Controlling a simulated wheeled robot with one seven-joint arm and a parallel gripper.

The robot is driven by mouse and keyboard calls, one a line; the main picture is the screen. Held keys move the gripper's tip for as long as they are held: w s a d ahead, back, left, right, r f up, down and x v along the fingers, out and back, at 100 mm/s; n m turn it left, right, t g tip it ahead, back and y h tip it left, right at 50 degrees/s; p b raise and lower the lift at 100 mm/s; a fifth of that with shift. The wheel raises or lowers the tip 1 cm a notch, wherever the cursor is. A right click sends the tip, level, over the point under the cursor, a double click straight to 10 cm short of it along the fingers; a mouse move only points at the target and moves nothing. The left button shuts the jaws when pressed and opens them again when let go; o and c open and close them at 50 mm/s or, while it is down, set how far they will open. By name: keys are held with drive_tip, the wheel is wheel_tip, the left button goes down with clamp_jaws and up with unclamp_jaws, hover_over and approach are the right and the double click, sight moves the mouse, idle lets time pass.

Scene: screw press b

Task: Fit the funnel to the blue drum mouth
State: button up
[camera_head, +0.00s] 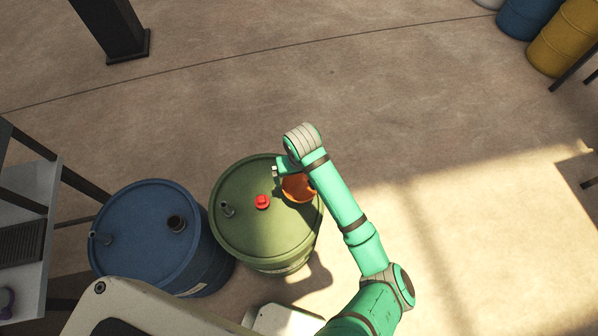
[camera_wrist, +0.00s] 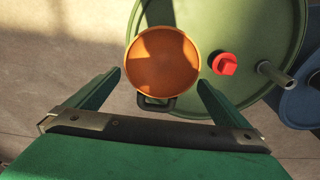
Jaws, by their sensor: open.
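The orange funnel (camera_head: 298,187) stands on the green drum's lid, wide side up, partly hidden by my arm. In the wrist view the funnel (camera_wrist: 162,58) shows its round bowl, with a dark handle (camera_wrist: 157,104) on the near side. My gripper (camera_wrist: 159,80) is open and empty; its fingers lie on either side of the handle and the bowl's near edge. Contact cannot be told. My gripper (camera_head: 277,171) is also over the green drum in the head view. The blue drum (camera_head: 140,210) stands to the left, with a dark open mouth (camera_head: 177,223) on its lid.
The green drum (camera_head: 245,235) carries a red cap (camera_head: 262,202) and a grey spout (camera_head: 227,210). The blue drum has a grey spout (camera_head: 100,238) too. A shelf (camera_head: 28,215) stands at far left, a dark post (camera_head: 112,30) behind.

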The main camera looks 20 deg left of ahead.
sight(298, 183)
drive_tip(key=f, duration=0.7)
drive_tip(key=shift+w+a+f, duration=0.15)
drive_tip(key=shift+w+a, duration=0.15)
drive_tip(key=shift+w, duration=0.1)
drive_tip(key=c, duration=1.2)
drive_tip(key=shift+r, duration=1.6)
drive_tip(key=shift+r, duration=1)
